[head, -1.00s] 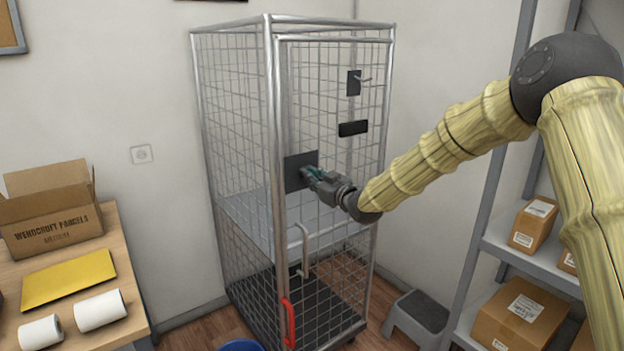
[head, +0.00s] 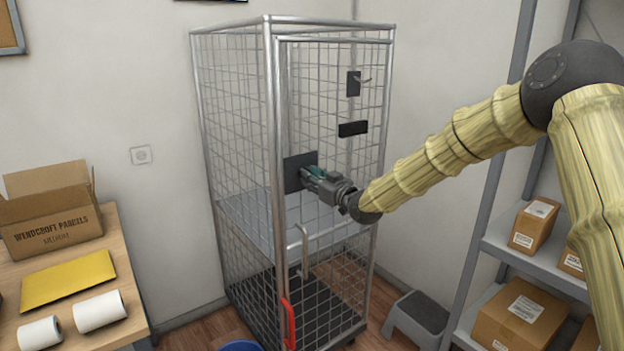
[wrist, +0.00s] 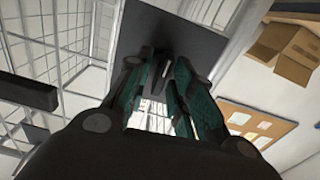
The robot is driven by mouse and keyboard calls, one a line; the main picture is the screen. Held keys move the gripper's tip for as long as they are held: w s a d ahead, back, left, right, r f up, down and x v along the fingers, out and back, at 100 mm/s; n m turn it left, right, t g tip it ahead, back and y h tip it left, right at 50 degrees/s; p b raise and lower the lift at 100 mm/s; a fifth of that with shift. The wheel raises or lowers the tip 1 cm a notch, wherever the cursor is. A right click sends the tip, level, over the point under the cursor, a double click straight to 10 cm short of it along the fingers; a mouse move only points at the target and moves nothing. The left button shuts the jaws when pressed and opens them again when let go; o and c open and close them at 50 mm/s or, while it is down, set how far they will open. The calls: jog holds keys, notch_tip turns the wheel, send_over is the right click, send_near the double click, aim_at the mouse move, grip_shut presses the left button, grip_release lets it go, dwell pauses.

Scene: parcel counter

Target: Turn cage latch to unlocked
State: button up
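The cage (head: 280,100) is a tall silver wire-mesh trolley in the corner. A dark square latch plate (head: 293,174) sits on the left side of its door front. In the wrist view, the dark plate (wrist: 190,45) fills the background beyond my fingertips (wrist: 163,75). A dark part shows between the fingers, probably the latch handle. The handle's angle, and whether both pads touch it, cannot be made out.
A small plate with a lever (head: 354,83) and a black block (head: 353,128) are higher on the cage. A red handle (head: 288,322) is low on it. A shelf with parcels (head: 527,312) and a grey step stool (head: 418,318) are right; a table with a carton (head: 50,225) is left.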

dwell(0.3)
jog(key=v, duration=1.2)
jog(key=s+d+f+m+g+h, duration=0.2)
jog(key=s+f, duration=0.5)
jog(key=f, duration=0.6)
jog(key=s+d+f+m+g+h, duration=0.1)
jog(key=s+f+g+h, duration=0.1)
jog(key=s+f, duration=0.75)
jog(key=s+d+f+m+g+h, duration=0.2)
jog(key=s+f+g, duration=0.15)
jog(key=f, duration=1.15)
jog(key=s+d+f+m+g+h, duration=0.1)
jog(key=s+f, duration=0.4)
jog(key=s, duration=0.7)
jog(key=s+d+f+m+g+h, duration=0.1)
jog(key=s+d+f, duration=0.4)
jog(key=s, duration=0.7)
jog(key=s+d+f+m+g+h, duration=0.1)
jog(key=s+d+f+g, duration=0.3)
jog(key=s, duration=0.9)
jog(key=shift+f+g+h, duration=0.55)
jog(key=shift+f+h, duration=0.25)
jog(key=shift+o, duration=0.4)
